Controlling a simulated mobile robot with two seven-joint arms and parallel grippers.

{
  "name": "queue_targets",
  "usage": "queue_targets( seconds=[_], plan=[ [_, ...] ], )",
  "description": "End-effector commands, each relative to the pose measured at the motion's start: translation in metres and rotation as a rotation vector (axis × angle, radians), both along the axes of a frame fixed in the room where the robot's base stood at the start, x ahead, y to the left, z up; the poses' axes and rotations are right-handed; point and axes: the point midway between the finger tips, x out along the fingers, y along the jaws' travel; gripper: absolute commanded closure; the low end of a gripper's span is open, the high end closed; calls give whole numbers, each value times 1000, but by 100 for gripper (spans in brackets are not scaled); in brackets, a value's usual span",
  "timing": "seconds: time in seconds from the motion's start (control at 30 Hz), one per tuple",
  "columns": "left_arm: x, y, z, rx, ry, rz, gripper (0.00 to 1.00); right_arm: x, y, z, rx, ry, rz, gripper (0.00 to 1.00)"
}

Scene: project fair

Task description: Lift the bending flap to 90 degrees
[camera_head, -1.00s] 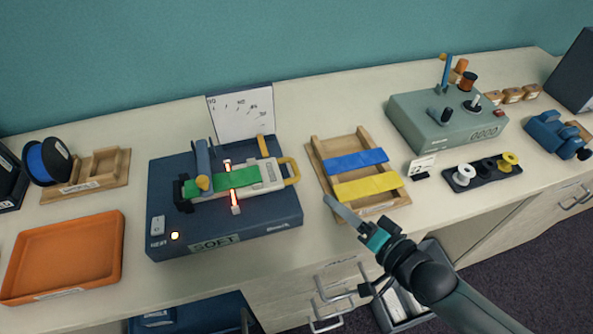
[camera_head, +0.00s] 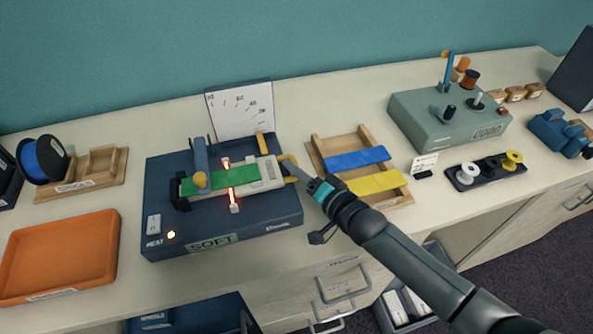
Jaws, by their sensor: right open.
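The bending machine (camera_head: 175,215) is a dark blue box with a glowing red heating line (camera_head: 234,198) across its top. Its bending flap (camera_head: 268,173) is a pale plate lying flat on the right half, with a yellow handle at its right end. A green strip (camera_head: 212,181) lies flat across the heating line and onto the flap. The angle dial (camera_head: 240,110) stands upright behind. My right gripper (camera_head: 300,170) is open at the handle and partly covers it. I cannot tell whether it touches the handle. My left gripper is not in view.
An orange tray (camera_head: 60,250) is at left. A grey-green machine (camera_head: 425,120) and a spool holder (camera_head: 485,176) are farther right. Open drawers are below the counter.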

Motion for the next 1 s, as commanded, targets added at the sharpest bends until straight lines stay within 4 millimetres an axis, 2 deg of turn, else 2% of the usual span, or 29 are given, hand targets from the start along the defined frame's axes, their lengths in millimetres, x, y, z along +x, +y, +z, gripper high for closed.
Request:
queue_targets(
  seconds=[0.4, 0.8, 1.0],
  plan=[
    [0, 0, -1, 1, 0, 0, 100, 6, 4, -1, 1, 1, 0, 53],
    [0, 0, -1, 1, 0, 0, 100, 5, 4, -2, -1, 1, -1, 98],
    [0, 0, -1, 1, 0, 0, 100, 5, 3, -2, -1, 2, 0, 100]
  ],
)
